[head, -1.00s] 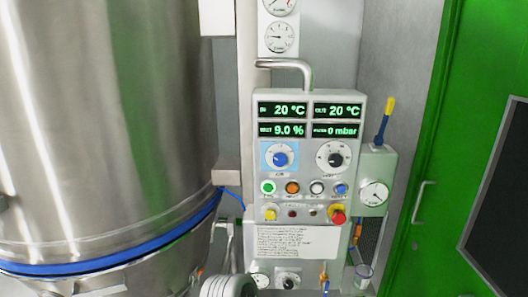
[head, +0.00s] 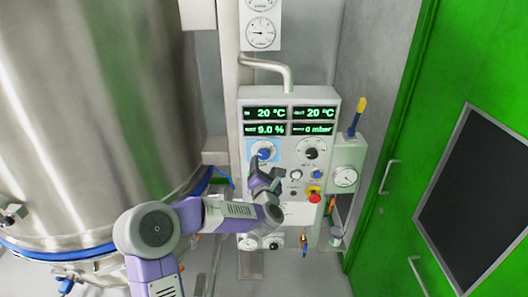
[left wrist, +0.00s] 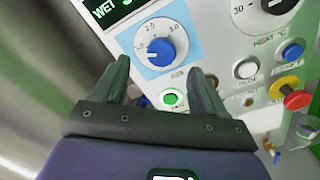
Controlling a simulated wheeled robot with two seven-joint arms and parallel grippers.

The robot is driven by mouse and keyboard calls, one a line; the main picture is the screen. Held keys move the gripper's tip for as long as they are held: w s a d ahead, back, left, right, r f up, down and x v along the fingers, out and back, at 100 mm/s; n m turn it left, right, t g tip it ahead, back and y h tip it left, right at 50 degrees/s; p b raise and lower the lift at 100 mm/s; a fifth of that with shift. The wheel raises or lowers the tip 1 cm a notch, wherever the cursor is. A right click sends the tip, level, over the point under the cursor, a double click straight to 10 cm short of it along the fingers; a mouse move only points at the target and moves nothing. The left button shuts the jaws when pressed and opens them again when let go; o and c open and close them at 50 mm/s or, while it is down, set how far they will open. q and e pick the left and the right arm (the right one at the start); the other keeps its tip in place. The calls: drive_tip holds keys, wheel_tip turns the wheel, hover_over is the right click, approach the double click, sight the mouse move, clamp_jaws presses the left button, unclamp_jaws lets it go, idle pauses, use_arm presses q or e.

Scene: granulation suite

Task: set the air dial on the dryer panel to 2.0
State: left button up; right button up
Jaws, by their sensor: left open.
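The dryer panel (head: 290,98) is a pale upright box with green-lit readouts. Its air dial (head: 263,151) is a blue knob on a light blue square, at the left of the panel. In the left wrist view the air dial (left wrist: 160,50) shows a scale with 2.0 and 3.0 along its top, and its white mark points to the lower left. My left gripper (head: 265,170) is in front of the panel just below the dial. In the left wrist view its fingers (left wrist: 160,82) are apart and empty, with the dial beyond their tips. My right gripper is not in view.
A second dial (head: 311,149) with a black knob is to the right. Below are a lit green button (left wrist: 173,99), several other buttons and a red mushroom knob (head: 315,198). A steel vessel (head: 90,110) stands left.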

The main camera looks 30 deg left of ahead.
sight(264, 156)
use_arm(q)
drive_tip(key=p+x, duration=0.1)
drive_tip(key=x, duration=0.5)
drive_tip(key=shift+w+a+f+p, duration=0.1)
drive_tip(key=shift+w+f+p, duration=0.05)
drive_tip(key=shift+w+p, duration=0.2)
drive_tip(key=c, duration=1.1)
drive_tip(key=shift+o, duration=0.2)
drive_tip(key=shift+f+m+b, duration=0.1)
drive_tip(key=shift+m+b, duration=1.4)
drive_tip(key=shift+b, duration=0.1)
drive_tip(key=m+b, duration=0.2)
drive_tip(key=shift+m, duration=0.4)
drive_tip(key=m+b, duration=0.1)
drive_tip(key=m, duration=0.2)
drive_tip(key=shift+m+b, duration=0.55)
drive_tip(key=shift+m, duration=0.95)
